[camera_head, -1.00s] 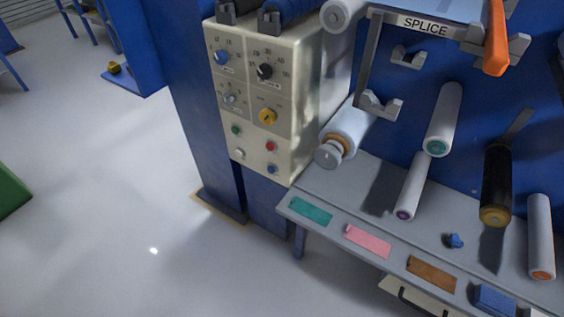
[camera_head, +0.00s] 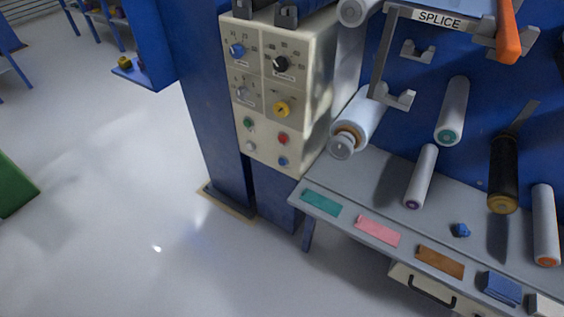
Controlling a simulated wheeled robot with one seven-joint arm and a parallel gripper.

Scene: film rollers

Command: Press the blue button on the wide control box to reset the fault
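The wide control box (camera_head: 264,124) is cream coloured and fixed to a blue column, left of the middle in the head view. Its upper part has a blue knob (camera_head: 236,50), a black knob (camera_head: 280,64), a small grey knob (camera_head: 242,91) and a yellow knob (camera_head: 281,109). Below them are a green button (camera_head: 248,122), a red button (camera_head: 283,138), a white button (camera_head: 251,146) and the blue button (camera_head: 283,161) at the lower right. Nothing touches or covers the blue button. My gripper is not in view.
A grey bench (camera_head: 343,169) stands right of the box, with coloured cards, rollers and a small blue item (camera_head: 460,230). A white roller (camera_head: 357,122) juts out close to the box's right side. The floor (camera_head: 130,200) at left is clear.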

